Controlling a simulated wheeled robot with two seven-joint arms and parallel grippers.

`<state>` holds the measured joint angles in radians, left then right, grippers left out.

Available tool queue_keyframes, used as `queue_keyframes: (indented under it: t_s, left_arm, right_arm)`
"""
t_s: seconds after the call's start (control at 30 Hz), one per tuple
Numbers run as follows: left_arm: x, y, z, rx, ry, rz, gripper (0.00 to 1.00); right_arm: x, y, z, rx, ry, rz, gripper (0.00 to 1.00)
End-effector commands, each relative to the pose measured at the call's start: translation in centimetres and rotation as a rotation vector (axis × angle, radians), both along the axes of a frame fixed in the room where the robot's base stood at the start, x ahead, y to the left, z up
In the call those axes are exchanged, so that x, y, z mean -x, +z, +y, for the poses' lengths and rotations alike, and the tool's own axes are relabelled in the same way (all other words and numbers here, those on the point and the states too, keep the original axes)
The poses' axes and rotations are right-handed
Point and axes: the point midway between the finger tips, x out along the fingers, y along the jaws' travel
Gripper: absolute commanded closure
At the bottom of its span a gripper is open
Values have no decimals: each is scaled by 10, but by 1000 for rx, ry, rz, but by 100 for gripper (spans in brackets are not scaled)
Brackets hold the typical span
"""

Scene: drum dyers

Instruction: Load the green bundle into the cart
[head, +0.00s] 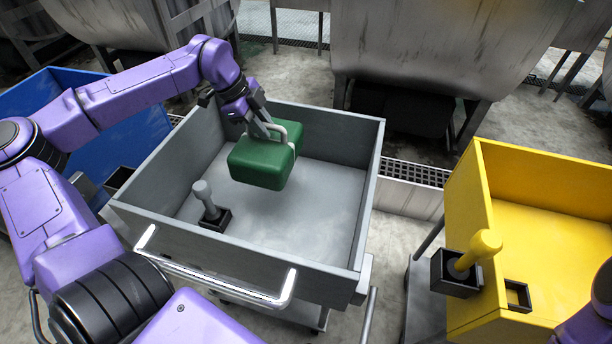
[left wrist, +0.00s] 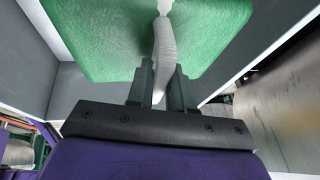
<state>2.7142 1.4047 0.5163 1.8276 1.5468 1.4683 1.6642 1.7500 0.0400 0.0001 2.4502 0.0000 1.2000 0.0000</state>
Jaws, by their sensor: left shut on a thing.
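The green bundle (head: 262,163) is a rounded block with a pale handle on top. My left gripper (head: 271,128) is shut on that handle and holds the bundle over the inside of the grey cart (head: 330,133). The left wrist view shows the gripper's fingers (left wrist: 162,85) on either side of the pale handle, with the green bundle (left wrist: 100,38) beyond. Whether the bundle touches the cart floor I cannot tell. My right gripper is not in view.
A grey peg in a dark socket (head: 210,214) stands inside the cart's near left corner. A chrome push bar (head: 215,279) runs along the near side. A yellow bin (head: 540,230) stands at right, a blue bin (head: 150,130) at left. Large metal drums (head: 440,45) stand behind.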

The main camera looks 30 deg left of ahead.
Motion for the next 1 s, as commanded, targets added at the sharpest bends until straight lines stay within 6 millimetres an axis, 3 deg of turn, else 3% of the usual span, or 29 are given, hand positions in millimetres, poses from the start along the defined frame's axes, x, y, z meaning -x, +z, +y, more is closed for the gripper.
queue_keyframes:
  t_s: [0.2,0.4,0.63,0.8,1.0]
  left_arm:
    - [-38,-28,-50,-6,-10,5,100]
    - [-58,-67,-73,-1,-5,3,100]
    - [-69,-88,-87,-1,-4,1,100]
    - [-68,-113,-85,1,-1,-1,100]
    - [-68,-115,-85,0,-1,0,100]
  right_arm:
    - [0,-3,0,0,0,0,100]
    - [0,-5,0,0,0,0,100]
    - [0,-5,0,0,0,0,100]
    - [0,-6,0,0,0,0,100]
    - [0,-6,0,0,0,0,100]
